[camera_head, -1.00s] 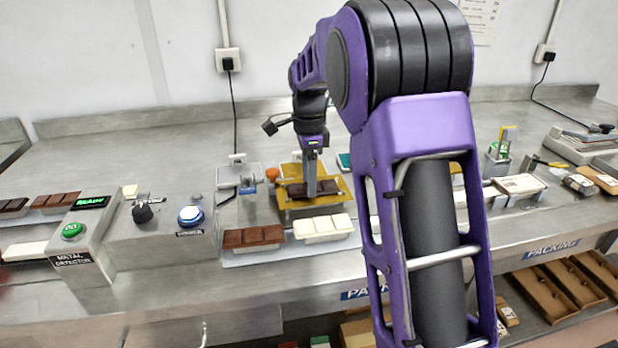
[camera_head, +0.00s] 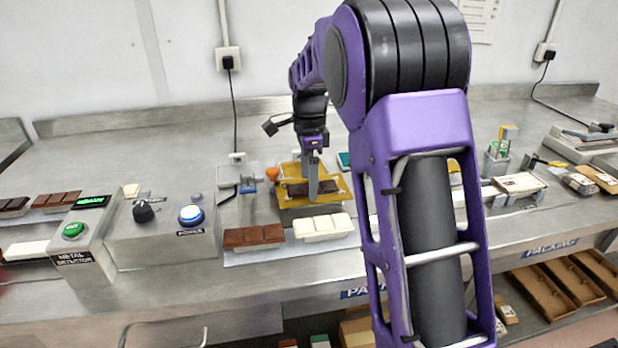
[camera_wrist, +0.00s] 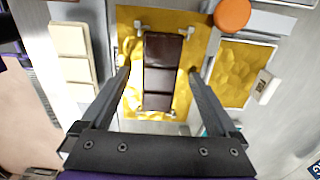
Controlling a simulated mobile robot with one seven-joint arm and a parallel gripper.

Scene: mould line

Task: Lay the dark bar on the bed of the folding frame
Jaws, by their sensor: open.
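The dark bar (camera_wrist: 159,72) lies flat on the gold-foil bed of the folding frame (camera_wrist: 131,100) in the wrist view. The bar and the bed also show in the head view, the bar (camera_head: 298,190) partly behind a finger and the gold bed (camera_head: 286,203) around it. My gripper (camera_wrist: 160,76) is open, with one finger on each side of the bar and gold showing between the bar and both fingers. In the head view my gripper (camera_head: 313,198) is low over the bed. Whether the fingertips touch the bed is unclear.
A brown bar (camera_head: 253,237) and a white bar (camera_head: 323,227) lie on a tray in front of the frame. An orange knob (camera_wrist: 232,15) and a second gold panel (camera_wrist: 240,72) sit beside the bed. A control box with a blue button (camera_head: 191,215) stands left.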

